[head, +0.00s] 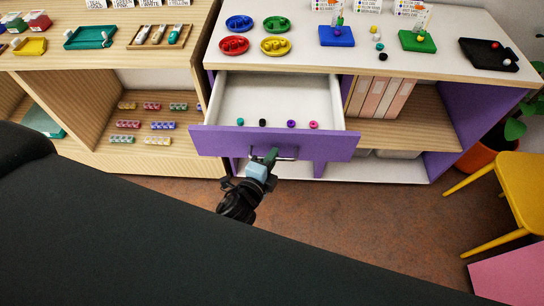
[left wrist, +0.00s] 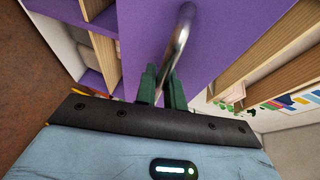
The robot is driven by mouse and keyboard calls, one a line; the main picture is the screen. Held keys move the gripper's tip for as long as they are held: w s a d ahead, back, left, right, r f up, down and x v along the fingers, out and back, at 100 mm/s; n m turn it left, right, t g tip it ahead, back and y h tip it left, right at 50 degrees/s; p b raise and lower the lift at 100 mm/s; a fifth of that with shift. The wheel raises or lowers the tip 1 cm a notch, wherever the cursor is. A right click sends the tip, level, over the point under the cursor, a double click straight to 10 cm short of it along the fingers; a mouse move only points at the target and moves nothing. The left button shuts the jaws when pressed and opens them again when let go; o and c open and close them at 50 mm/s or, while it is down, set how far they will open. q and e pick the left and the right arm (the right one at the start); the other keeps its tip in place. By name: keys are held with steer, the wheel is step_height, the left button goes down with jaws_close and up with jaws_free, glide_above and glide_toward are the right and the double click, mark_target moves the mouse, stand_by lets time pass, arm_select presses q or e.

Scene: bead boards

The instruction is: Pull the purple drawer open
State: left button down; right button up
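The purple drawer (head: 225,143) stands pulled out from the white-topped cabinet, its white inside showing. Several small beads lie in a row along its front: teal (head: 240,122), black, purple and pink. A metal bar handle (head: 287,157) is on the drawer front; it also shows in the left wrist view (left wrist: 182,38). My left gripper (head: 272,156) is at this handle, with its dark green fingers (left wrist: 161,88) close on either side of the bar, shut on it. The fingers partly hide the bar. My right gripper is not in view.
On the cabinet top are coloured dishes (head: 276,46), a blue board (head: 336,36), a green board (head: 416,41) and a black tray (head: 488,55). Open shelves flank the drawer. A yellow chair (head: 522,185) stands at the right. Brown floor is clear before the cabinet.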

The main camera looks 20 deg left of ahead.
arm_select(q)
steer(key=c, duration=1.8)
jaws_free()
steer(key=shift+o, duration=0.2)
steer(key=d+v, duration=0.1)
steer(key=v, duration=0.6)
steer(key=shift+s+a, duration=0.45)
steer(key=shift+a, duration=0.05)
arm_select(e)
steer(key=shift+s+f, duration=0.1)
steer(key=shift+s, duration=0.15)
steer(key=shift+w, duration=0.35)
arm_select(q)
steer(key=s+a+f+n+g+p, duration=0.2)
steer(key=s+n, duration=0.6)
steer(key=s, duration=0.4)
steer(key=s+a+f+n+g+p, duration=0.2)
steer(key=s+f+n+g, duration=0.3)
steer(key=s+n, duration=0.3)
steer(key=s+a, duration=0.1)
steer(key=s, duration=0.3)
steer(key=shift+n, duration=0.3)
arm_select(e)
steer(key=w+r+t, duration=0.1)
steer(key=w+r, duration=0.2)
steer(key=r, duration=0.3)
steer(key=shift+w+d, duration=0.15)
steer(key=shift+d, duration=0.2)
